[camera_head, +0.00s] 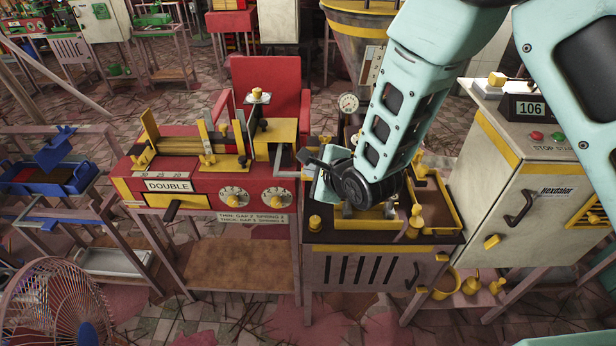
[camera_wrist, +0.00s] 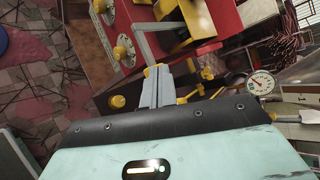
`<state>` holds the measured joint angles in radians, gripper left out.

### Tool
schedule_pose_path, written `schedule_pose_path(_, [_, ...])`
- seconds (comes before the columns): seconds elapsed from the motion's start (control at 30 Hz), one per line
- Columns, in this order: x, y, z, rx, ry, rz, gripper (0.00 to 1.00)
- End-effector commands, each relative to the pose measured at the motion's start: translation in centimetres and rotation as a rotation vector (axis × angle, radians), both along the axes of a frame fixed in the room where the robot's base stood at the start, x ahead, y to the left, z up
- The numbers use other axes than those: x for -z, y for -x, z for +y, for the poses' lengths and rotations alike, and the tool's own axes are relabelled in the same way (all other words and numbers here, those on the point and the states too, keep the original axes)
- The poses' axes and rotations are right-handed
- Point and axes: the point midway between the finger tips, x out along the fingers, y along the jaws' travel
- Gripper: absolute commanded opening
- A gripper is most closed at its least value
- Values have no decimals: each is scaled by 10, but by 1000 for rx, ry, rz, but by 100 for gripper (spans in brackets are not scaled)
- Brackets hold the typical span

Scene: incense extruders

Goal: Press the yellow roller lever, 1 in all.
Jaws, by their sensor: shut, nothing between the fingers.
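My gripper (camera_wrist: 156,73) is shut and empty. In the head view its dark wrist end hangs over the small cabinet, just right of the red machine marked DOUBLE (camera_head: 130,187), and its fingertips are hard to make out. In the wrist view the grey fingers point at the red machine's side. A bent grey bar (camera_wrist: 150,43) stands just beyond the fingertips; I cannot tell whether they touch. It also shows under the yellow block (camera_head: 272,130) in the head view. I cannot tell for sure which yellow part is the roller lever.
The cabinet top (camera_head: 318,238) carries yellow knobs and trays under my arm. A white cabinet (camera_head: 545,195) with a 106 display stands at right. A dial gauge (camera_head: 348,103) stands behind my gripper. A fan (camera_head: 55,305) is at lower left.

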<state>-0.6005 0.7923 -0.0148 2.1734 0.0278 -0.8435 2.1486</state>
Motion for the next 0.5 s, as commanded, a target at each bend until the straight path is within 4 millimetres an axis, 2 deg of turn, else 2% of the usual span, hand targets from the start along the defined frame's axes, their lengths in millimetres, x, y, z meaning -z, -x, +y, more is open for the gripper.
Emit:
schedule_pose_path(0.17, [7, -2, 0, 1, -1, 0, 0])
schedule_pose_path(0.5, [6, -2, 0, 0, 0, 0, 0])
